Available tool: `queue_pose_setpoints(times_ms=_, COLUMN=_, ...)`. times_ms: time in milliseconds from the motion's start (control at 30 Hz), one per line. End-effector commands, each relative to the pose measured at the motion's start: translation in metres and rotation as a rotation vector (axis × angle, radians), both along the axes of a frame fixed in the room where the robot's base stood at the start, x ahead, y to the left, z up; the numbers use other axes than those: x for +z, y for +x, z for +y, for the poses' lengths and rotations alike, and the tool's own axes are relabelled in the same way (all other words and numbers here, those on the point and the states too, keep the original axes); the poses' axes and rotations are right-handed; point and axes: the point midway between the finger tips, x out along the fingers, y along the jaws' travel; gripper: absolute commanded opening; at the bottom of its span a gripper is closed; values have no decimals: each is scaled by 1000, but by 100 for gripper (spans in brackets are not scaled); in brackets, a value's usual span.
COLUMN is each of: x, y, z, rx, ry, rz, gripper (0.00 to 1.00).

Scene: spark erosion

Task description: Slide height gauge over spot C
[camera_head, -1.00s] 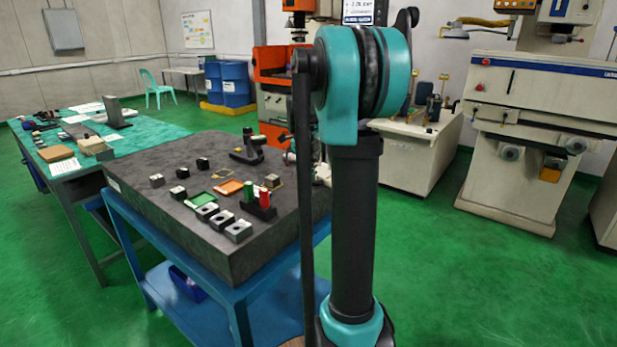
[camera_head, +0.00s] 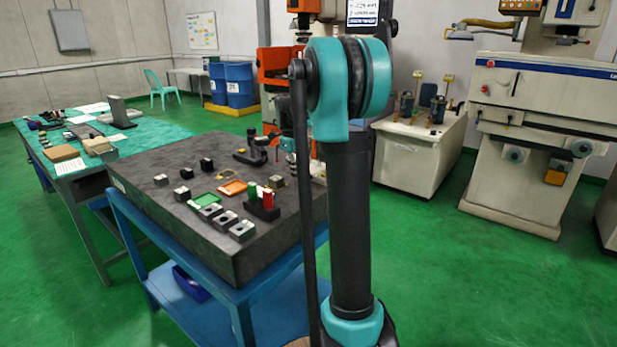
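The height gauge appears to be the dark upright tool with a black base (camera_head: 250,157) on the far right part of the dark granite plate (camera_head: 160,160). It is small here, and its details are hard to make out. My gripper (camera_head: 271,133) seems to be the dark shape just right of the gauge's upright, partly behind my arm. I cannot tell whether it touches the gauge or whether its fingers are open. No mark for spot C is readable.
On the plate are several small dark blocks (camera_head: 182,193), a green tray (camera_head: 202,199), an orange tray (camera_head: 232,187), grey blocks (camera_head: 242,231) and a black holder with red and green cylinders (camera_head: 267,198). The plate's left part is clear. A lit readout (camera_head: 363,12) hangs behind my arm.

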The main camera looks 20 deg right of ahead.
Motion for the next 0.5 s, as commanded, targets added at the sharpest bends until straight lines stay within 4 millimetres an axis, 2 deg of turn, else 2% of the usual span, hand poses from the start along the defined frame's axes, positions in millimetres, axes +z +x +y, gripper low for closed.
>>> queue_pose_setpoints(times_ms=33, x=0, y=7, z=4, rx=2, ry=0, rz=-2, gripper=0)
queue_pose_setpoints(times_ms=133, x=0, y=13, z=8, rx=1, ry=-1, rz=-3, gripper=0)
queue_pose_setpoints(times_ms=433, x=0, y=15, z=9, rx=1, ry=1, rz=-5, gripper=0)
queue_pose_setpoints(times_ms=467, x=0, y=15, z=9, rx=1, ry=1, rz=-5, gripper=12)
queue_pose_setpoints(times_ms=500, x=0, y=15, z=9, rx=1, ry=1, rz=-4, gripper=17)
